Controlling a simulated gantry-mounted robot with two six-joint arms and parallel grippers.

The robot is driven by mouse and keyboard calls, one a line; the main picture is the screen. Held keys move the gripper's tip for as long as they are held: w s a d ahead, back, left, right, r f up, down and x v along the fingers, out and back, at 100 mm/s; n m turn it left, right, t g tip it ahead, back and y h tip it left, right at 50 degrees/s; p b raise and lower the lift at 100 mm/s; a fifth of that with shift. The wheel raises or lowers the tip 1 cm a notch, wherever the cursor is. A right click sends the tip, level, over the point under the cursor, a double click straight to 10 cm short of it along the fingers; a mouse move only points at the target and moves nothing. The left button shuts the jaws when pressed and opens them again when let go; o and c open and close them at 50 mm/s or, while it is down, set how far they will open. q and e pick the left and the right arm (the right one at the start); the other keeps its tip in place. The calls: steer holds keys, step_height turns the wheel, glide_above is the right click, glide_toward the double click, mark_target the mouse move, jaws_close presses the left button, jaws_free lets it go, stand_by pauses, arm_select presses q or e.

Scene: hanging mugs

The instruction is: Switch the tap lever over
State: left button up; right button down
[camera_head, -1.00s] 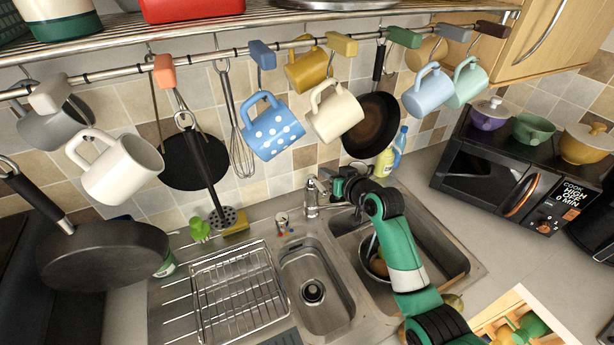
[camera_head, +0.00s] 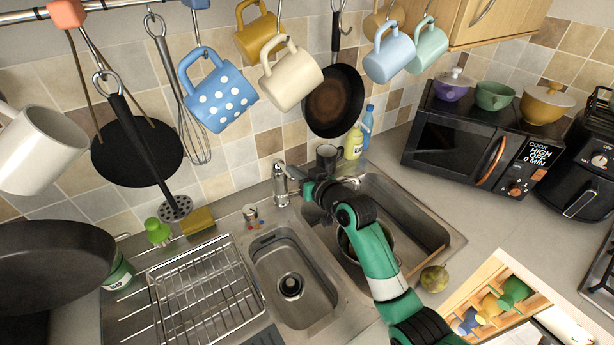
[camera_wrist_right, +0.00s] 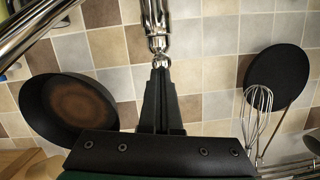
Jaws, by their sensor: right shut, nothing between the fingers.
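The chrome tap (camera_head: 281,187) stands upright behind the sink in the head view. My right gripper (camera_head: 300,184) is shut and empty, just to the right of the tap's upper part. In the right wrist view the closed fingertips (camera_wrist_right: 160,66) meet the lower end of the chrome tap piece (camera_wrist_right: 155,28). They look to be touching it or very nearly so. I cannot make out clearly which way the lever points. My own arm and gripper partly cover the tap's spout. My left gripper does not show clearly in either view.
The sink (camera_head: 288,284) lies in front of the tap, with a pot (camera_head: 372,243) in its right bowl. A dish rack (camera_head: 205,290) stands left. Mugs, a whisk (camera_head: 192,130) and pans hang above. Bottles (camera_head: 354,142) stand behind the right bowl.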

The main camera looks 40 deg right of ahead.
steer(key=shift+f, duration=0.25)
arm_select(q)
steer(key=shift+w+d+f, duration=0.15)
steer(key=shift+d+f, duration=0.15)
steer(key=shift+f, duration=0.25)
arm_select(e)
steer(key=shift+r, duration=0.1)
steer(key=shift+r, duration=0.35)
steer(key=r+p, duration=0.3)
steer(key=shift+d+r+t, duration=0.25)
steer(key=shift+r+t, duration=0.05)
steer(key=shift+r, duration=0.1)
arm_select(q)
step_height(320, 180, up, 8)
steer(key=p, duration=0.5)
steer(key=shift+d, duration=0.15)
arm_select(e)
steer(key=d+r+v, duration=0.1)
steer(key=v, duration=0.8)
steer(key=shift+s+a, duration=0.25)
steer(key=shift+a, duration=0.1)
